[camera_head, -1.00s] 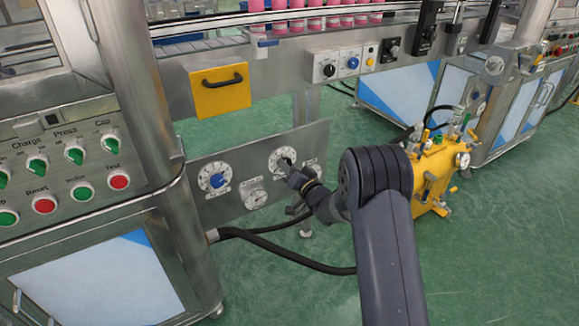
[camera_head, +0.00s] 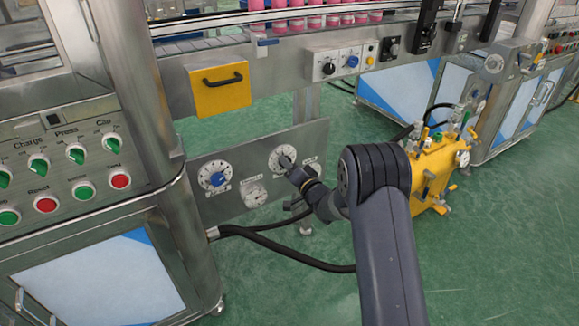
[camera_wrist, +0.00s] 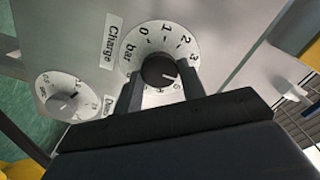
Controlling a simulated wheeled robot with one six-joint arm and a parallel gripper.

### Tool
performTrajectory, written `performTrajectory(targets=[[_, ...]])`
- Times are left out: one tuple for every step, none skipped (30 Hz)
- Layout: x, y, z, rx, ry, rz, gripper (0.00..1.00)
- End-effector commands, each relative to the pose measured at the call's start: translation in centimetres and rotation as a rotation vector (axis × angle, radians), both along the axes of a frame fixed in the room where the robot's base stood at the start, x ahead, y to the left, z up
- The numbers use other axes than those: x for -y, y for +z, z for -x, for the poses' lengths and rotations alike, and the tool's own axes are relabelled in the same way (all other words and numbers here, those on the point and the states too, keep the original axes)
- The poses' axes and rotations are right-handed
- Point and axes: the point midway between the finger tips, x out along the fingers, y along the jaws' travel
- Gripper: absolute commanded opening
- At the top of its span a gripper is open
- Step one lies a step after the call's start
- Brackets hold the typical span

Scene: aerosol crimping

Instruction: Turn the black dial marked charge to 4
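The black dial (camera_wrist: 159,70) sits on a round white scale beside a label reading "Charge" and the word "bar" in the wrist view. A white pointer line on it points to the lower right, toward the higher numbers; the exact number is hard to read. My gripper (camera_wrist: 160,84) has one finger on each side of the dial, with pale scale showing between fingers and knob. It looks open around the dial. The fingers and gripper body hide part of the scale. In the head view my gripper (camera_head: 289,165) is at the right-hand dial's white scale (camera_head: 278,156).
A blue dial (camera_head: 217,179) and a gauge (camera_head: 255,195) share the grey panel (camera_head: 230,214). The gauge also shows in the wrist view (camera_wrist: 66,96). A yellow machine (camera_head: 433,170) stands right of my arm. A black hose (camera_head: 285,262) runs below.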

Motion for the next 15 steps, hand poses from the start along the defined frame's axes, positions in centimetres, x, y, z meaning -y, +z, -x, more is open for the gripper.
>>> performTrajectory(targets=[[0.01, 0.05, -0.02, 0.002, 0.0, 0.0, 0.43], [0.02, 0.05, -0.02, 0.002, 0.0, 0.0, 0.45], [0.01, 0.04, -0.02, 0.001, -0.001, 0.0, 0.49], [0.01, 0.03, -0.01, 0.001, 0.0, 0.001, 0.51], [0.01, 0.02, -0.01, 0.001, 0.0, 0.001, 0.54], [0.01, 0.02, -0.01, 0.001, 0.0, 0.001, 0.57], [0.01, 0.01, 0.01, 0.001, 0.0, 0.001, 0.59], [0.01, 0.0, 0.01, 0.001, 0.0, 0.001, 0.59], [0.01, 0.0, 0.01, 0.001, 0.0, 0.001, 0.59], [0.0, -0.01, 0.01, 0.0, 0.001, 0.001, 0.59], [0.0, -0.01, 0.01, 0.0, 0.001, 0.001, 0.59], [0.0, -0.02, 0.02, 0.0, 0.001, 0.001, 0.59], [0.0, -0.02, 0.02, 0.0, 0.001, 0.001, 0.59], [0.03, -0.01, 0.05, -0.001, 0.0, 0.002, 0.59], [0.09, 0.0, 0.13, -0.001, 0.0, 0.002, 0.59]])
